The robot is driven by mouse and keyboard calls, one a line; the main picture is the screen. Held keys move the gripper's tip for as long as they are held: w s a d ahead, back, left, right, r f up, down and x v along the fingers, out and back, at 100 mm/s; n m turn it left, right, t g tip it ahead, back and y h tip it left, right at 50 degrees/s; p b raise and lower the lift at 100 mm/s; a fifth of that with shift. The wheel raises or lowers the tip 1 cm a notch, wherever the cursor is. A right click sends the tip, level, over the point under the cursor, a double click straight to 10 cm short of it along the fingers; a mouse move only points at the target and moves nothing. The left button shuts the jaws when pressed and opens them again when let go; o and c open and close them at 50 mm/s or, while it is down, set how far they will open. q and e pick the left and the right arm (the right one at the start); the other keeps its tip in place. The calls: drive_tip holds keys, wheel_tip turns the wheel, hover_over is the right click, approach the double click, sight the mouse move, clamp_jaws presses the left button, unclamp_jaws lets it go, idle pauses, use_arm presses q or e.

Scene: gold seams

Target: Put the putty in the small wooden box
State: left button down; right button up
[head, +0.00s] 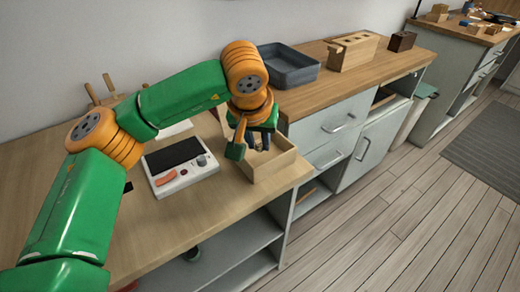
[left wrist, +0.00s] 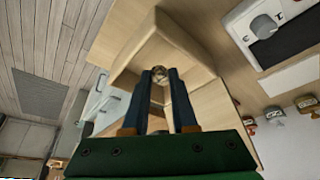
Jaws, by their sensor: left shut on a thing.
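The small wooden box (head: 280,168) stands open at the front right corner of the near table. My left gripper (head: 260,146) is over it, pointing down, with the fingers reaching toward its open top. In the left wrist view my left gripper (left wrist: 160,78) is shut on a small, round, brownish-grey thing, which I take to be the putty (left wrist: 161,71). The pale walls of the box (left wrist: 187,52) show around and behind the fingertips in that view. The fingers and hand hide most of the box's inside in the head view. My right gripper is not in view.
A white device (head: 182,178) with a dark panel and a knob lies left of the box. A dark grey tray (head: 290,68), a slotted wooden block (head: 353,52) and a dark brown box (head: 402,41) stand on the counter behind. The table edge is close to the box.

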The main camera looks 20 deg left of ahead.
sight(258, 150)
use_arm(q)
drive_tip(key=x, duration=0.4)
drive_tip(key=shift+s+f, duration=0.15)
drive_tip(key=shift+s, duration=0.25)
drive_tip(key=shift+f, duration=0.1)
drive_tip(key=shift+s+f+b, duration=0.1)
drive_tip(key=shift+b, duration=0.25)
drive_tip(key=c, duration=1)
unclamp_jaws()
drive_tip(key=p+v, duration=0.1)
drive_tip(key=v, duration=1.1)
drive_tip(key=shift+r, duration=0.25)
